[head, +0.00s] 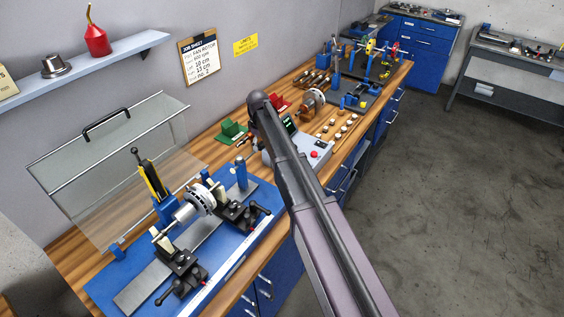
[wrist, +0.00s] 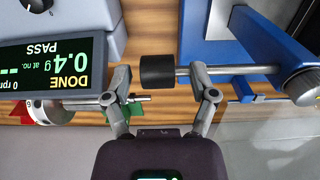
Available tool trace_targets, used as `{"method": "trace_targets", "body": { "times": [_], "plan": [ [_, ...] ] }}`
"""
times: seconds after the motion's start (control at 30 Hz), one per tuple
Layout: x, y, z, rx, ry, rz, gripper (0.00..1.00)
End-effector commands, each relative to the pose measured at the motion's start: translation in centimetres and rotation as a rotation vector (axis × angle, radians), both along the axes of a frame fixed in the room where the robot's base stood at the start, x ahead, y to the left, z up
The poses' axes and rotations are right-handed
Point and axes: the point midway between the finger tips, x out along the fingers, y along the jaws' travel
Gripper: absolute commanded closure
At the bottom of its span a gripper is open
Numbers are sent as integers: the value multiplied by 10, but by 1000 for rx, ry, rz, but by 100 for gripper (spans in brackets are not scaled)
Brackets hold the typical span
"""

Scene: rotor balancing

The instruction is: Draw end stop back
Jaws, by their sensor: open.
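In the wrist view, the end stop is a black cylindrical tip (wrist: 157,72) on a steel rod (wrist: 235,70). The rod runs right through a blue bracket (wrist: 262,45) to a round grey knob (wrist: 303,87). My gripper (wrist: 161,70) is open, with one finger on each side of the black tip. The right finger overlaps the rod in the picture; contact cannot be told. In the head view, the arm hides most of the gripper. The rotor (head: 200,198) rests across two black supports on the blue bench plate (head: 245,250).
A console display (wrist: 45,75), upside down in the wrist view, reads DONE, 0.4 g, PASS, close to the left finger. A clear guard (head: 110,160) stands behind the rotor. The floor at right is clear.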

Motion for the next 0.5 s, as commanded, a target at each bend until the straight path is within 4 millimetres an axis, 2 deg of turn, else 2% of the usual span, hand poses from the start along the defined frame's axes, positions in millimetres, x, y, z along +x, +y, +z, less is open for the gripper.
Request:
{"method": "trace_targets", "body": {
  "times": [0.27, 0.5],
  "plan": [
    [-14, 10, 0, 0, 0, 0, 26],
    [-38, 28, 0, 1, 1, 2, 26]
  ]
}}
